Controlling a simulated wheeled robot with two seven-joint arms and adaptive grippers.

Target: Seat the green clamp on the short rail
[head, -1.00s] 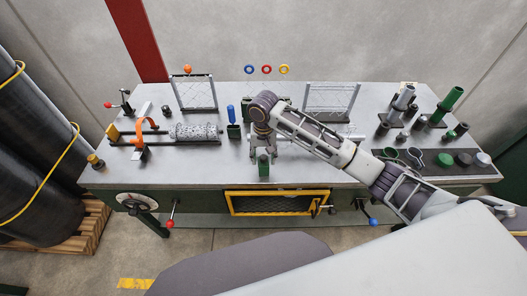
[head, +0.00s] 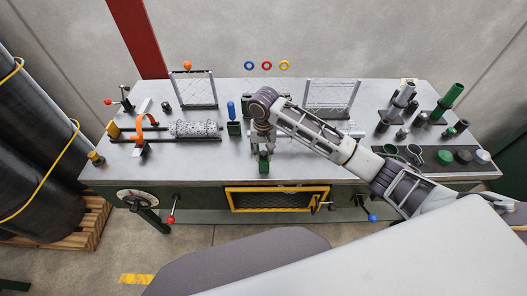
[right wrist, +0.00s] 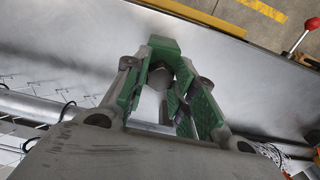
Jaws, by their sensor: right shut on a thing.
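My right gripper (head: 263,147) points down over the middle of the bench, near its front edge. It is shut on the green clamp (head: 264,165), a small dark-green block below the fingers. In the right wrist view the clamp (right wrist: 163,46) shows as a green block at the fingertips (right wrist: 165,80), with green faces along the inner sides of the fingers. A bright metal piece shows between the fingers. I cannot pick out the short rail for sure; the arm and gripper cover part of the bench there. I cannot tell whether the clamp touches anything below. My left gripper is not in view.
A green block with a blue handle (head: 232,112) stands just left of the gripper. A mesh roll (head: 195,129) lies on a long dark rail further left. Two upright mesh frames (head: 193,89) stand behind. Grey and green cylinders (head: 450,97) crowd the right end.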

